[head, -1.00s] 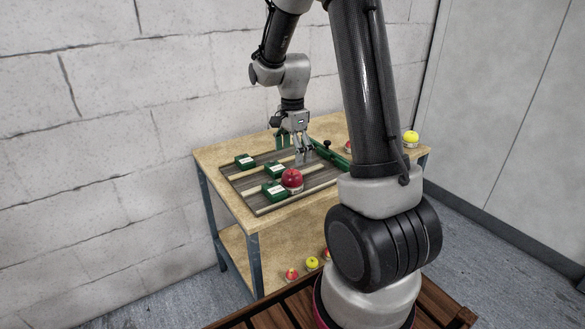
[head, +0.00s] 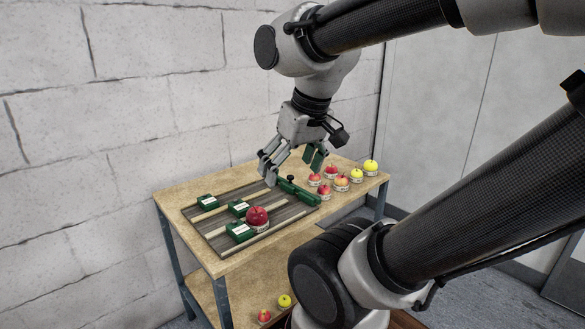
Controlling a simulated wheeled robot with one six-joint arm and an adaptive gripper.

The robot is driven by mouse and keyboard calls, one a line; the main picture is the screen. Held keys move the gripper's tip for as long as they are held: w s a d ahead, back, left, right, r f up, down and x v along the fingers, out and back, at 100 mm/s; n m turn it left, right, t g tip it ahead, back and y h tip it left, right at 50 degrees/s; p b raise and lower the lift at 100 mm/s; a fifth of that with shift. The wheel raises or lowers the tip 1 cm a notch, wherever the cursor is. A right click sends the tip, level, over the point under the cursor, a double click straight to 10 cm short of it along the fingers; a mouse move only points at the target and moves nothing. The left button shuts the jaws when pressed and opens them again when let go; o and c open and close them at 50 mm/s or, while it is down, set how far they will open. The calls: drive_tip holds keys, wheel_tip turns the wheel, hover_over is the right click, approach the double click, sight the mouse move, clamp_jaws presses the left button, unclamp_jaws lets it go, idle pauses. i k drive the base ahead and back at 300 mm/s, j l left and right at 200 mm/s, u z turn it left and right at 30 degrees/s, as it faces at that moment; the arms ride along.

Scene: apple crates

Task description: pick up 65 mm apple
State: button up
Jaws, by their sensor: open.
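Several apples stand on small pale labelled bases at the table's right end. They include a red apple (head: 315,178), another red one (head: 330,172), a red-and-yellow one (head: 341,182) and two yellow ones (head: 356,174) (head: 371,166). A larger red apple (head: 256,216) sits on the slatted board (head: 212,232) at the front. I cannot tell which apple is 65 mm; the labels are too small to read. My gripper (head: 292,168) is open and empty, pointing down above the board's far right end, left of the apple group.
Green labelled blocks (head: 239,231) and pale strips lie on the board, with a green bar (head: 298,191) across its right end. The wooden table (head: 172,196) has a lower shelf with a red apple (head: 264,315) and a yellow one (head: 285,300). A block wall stands behind.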

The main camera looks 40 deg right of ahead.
sight(341, 184)
drive_tip(key=z, duration=1.35)
